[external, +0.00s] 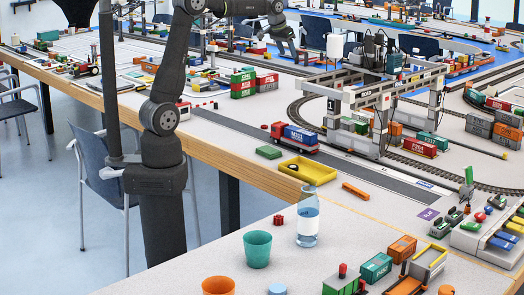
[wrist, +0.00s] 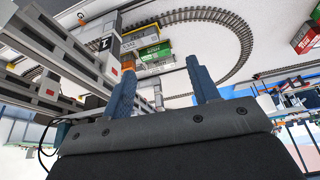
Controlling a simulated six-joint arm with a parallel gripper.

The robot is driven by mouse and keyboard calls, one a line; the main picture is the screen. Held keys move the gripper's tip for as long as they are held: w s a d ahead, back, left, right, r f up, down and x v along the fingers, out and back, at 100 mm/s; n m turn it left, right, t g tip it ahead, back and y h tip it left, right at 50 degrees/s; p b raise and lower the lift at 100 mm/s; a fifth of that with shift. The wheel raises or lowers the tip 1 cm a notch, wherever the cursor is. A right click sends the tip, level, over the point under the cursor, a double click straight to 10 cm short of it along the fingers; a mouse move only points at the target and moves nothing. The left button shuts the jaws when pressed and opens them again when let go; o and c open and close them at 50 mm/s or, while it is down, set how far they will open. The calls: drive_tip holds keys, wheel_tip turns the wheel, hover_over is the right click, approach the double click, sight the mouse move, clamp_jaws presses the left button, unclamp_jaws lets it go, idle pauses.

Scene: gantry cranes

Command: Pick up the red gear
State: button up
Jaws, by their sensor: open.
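A small red toothed piece (external: 278,220), which looks like the red gear, sits on the pale near table, left of the water bottle (external: 308,218) and right of the teal cup (external: 257,249). My gripper (external: 286,45) is far from it, raised at the top of the external view over the far layout. In the wrist view, the two blue fingers (wrist: 160,78) are spread apart with nothing between them. The wrist view looks at the track and a gantry crane; the red piece is not in it.
An orange cup (external: 218,286) stands at the near edge. A yellow tray (external: 304,171), toy truck (external: 294,136) and large gantry crane (external: 378,105) lie beyond the red piece. Toy train cars (external: 376,268) stand to its right. Bare tabletop surrounds the red piece.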

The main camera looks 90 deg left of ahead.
wheel_tip(320, 180, up, 6)
drive_tip(key=w+d+f+m+h, duration=0.15)
drive_tip(key=w+d+m, duration=0.3)
drive_tip(key=d, duration=0.65)
drive_tip(key=w+d+m+g+h, duration=0.1)
drive_tip(key=w+d+m+h, duration=0.15)
drive_tip(key=d+m, duration=0.6)
drive_tip(key=w+d+f+m+h, duration=0.1)
drive_tip(key=w+d+m, duration=0.25)
drive_tip(key=d, duration=0.95)
drive_tip(key=m+g+h, duration=0.1)
drive_tip(key=m+g, duration=0.4)
drive_tip(key=m, duration=1.2)
hover_over(279, 215)
drive_tip(key=w+a, duration=0.1)
drive_tip(key=a, duration=0.2)
wheel_tip(279, 215, down, 35)
drive_tip(key=shift+w+d+f, duration=0.15)
drive_tip(key=shift+d+x, duration=0.2)
drive_tip(key=shift+x, duration=1.3)
drive_tip(key=shift+d+x, duration=0.2)
drive_tip(key=shift+x, duration=1.35)
drive_tip(key=shift+w, duration=0.2)
drive_tip(key=c, duration=1)
